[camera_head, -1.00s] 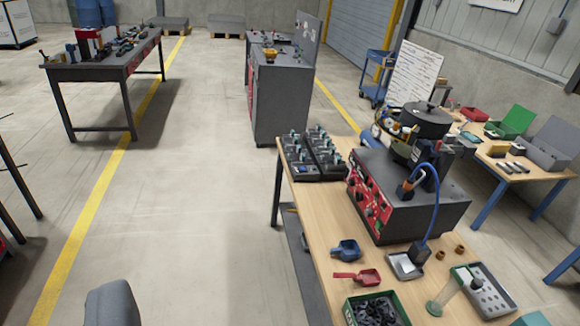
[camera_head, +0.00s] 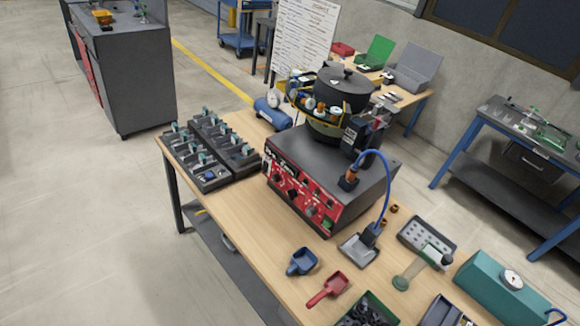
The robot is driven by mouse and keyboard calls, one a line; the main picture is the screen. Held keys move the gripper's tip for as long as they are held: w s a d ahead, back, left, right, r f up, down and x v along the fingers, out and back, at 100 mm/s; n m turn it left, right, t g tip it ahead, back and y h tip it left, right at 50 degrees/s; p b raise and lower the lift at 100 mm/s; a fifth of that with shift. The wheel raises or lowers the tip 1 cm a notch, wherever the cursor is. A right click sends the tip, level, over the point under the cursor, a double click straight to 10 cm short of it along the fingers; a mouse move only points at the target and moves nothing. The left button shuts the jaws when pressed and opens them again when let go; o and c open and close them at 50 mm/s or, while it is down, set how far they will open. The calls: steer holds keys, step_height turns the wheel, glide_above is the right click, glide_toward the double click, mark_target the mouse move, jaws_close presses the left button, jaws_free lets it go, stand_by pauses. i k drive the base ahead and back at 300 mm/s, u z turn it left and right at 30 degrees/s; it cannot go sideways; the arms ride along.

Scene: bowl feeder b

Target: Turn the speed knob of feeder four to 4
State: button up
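A bowl feeder stands on a wooden bench (camera_head: 250,255). Its dark grey control box (camera_head: 345,175) has a red front panel (camera_head: 300,192) with several dark knobs and small buttons. The lettering and dial marks are too small to read, so I cannot tell which knob is the speed knob, where it points, or whether this is feeder four. A black lidded bowl (camera_head: 343,90) sits on top of the box. My gripper is not in view.
Two dark racks with rows of switches (camera_head: 210,150) stand left of the feeder. In front lie a blue scoop (camera_head: 301,262), a red scoop (camera_head: 329,288) and a green bin (camera_head: 366,312). A teal box (camera_head: 502,288) is at right. The floor left of the bench is clear.

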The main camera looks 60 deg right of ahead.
mark_target(276, 179)
steer(key=z, duration=0.3)
steer(key=i, duration=0.75)
steer(key=z, duration=0.45)
steer(key=k, duration=0.9)
steer(key=z, duration=0.15)
steer(key=i, duration=0.9)
steer(key=u, duration=0.1)
